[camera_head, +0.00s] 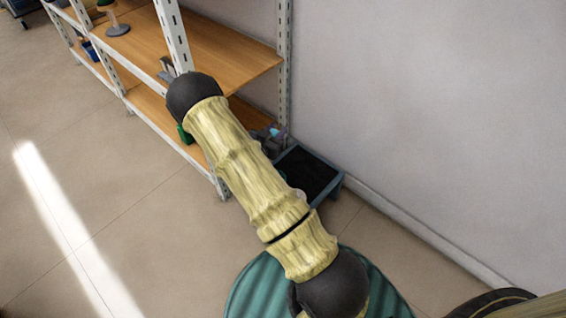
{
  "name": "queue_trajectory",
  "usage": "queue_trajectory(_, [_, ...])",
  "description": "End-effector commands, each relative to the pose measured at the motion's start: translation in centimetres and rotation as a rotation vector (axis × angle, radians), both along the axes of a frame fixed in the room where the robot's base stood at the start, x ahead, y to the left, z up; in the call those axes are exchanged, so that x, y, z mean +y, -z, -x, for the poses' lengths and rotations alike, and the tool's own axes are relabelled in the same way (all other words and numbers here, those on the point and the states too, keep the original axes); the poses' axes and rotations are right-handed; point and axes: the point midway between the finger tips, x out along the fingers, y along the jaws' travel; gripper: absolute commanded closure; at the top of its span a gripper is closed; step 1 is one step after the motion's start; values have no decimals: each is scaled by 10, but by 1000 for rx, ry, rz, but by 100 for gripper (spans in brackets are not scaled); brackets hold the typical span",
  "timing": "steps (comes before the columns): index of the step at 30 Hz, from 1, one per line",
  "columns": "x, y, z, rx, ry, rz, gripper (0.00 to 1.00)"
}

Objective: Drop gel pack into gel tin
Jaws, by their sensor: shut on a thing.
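My arm stretches from the bottom centre up to the shelf rack, and its dark elbow joint covers part of the rack. My gripper does not show; it is out of sight beyond or behind the arm. I cannot make out the gel pack. I cannot pick out the gel tin for sure. A small green item (185,135) shows on the lower shelf beside my arm, too small to identify.
A shelf rack (240,62) with wooden boards and white posts stands along the wall. A dark open bin (318,176) sits on the floor at its end. Small items (273,133) lie on the lower shelf near it. The floor at left is clear.

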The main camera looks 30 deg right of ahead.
Motion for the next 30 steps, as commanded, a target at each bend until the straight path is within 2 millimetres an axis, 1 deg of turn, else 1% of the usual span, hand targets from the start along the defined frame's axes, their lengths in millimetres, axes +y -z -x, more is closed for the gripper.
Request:
queue_trajectory(1, [-1, 21, 2, -2, 21, 1, 92])
queue_trajectory(9, [-9, 70, 14, -1, 147, 1, 92])
queue_trajectory(12, [-11, 84, 19, -1, 186, 0, 92])
queue_trajectory(16, [-13, 92, 22, 0, 216, 1, 92])
queue_trajectory(26, [-13, 90, 23, 0, 225, 1, 92])
queue_trajectory(30, [-13, 93, 23, 0, 225, 1, 92])
